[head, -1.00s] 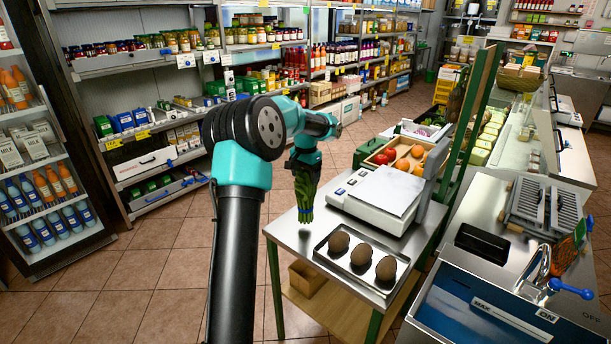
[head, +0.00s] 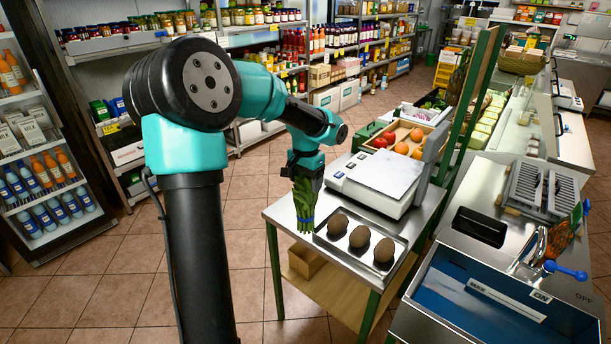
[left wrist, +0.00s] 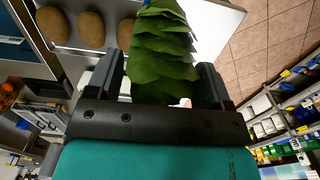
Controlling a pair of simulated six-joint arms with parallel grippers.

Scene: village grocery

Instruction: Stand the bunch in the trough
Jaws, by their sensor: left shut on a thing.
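In the left wrist view the overlapping leaves (left wrist: 163,42) stick out from between the fingers of my left gripper (left wrist: 162,82). The trough appears to be the blue-walled basin (head: 490,318) at the lower right of the head view, well to the right of the bunch. My right gripper is not in view.
A tray (head: 330,243) with three brown oval items lies on the steel table (head: 283,212), in front of a white scale (head: 390,178). A crate of fruit (head: 428,127) stands behind. A tap with a blue lever (head: 565,270) is at the basin. Open tiled floor lies left.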

